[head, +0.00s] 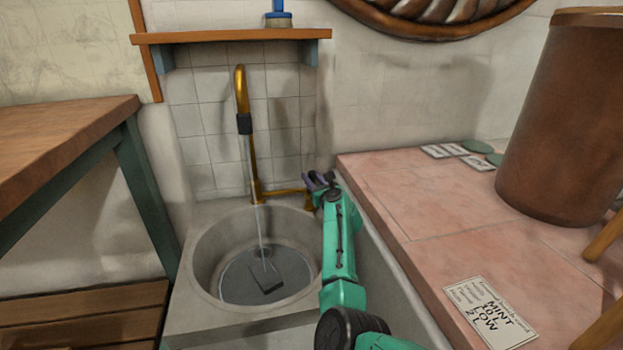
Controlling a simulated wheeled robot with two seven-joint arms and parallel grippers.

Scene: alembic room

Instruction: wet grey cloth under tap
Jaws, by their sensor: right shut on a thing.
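The gold tap (253,160) stands at the back of the round stone sink (205,250), its spout curving over the basin. A thin stream of water (259,235) runs from it into the basin. A dark grey flat piece, seemingly the grey cloth (266,278), lies in the basin where the stream lands. Water seems to cover the basin floor around it. My right gripper (319,181) is at the right end of the tap's side lever (286,191), shut on it. Its fingertips partly hide the lever's end. My left gripper is out of view.
A pink tiled counter (400,205) is right of the sink, with a large brown barrel (567,120), several small cards and a label (490,311). A wooden shelf (230,36) holding a brush (278,15) is above the tap. A wooden table (60,135) stands at left.

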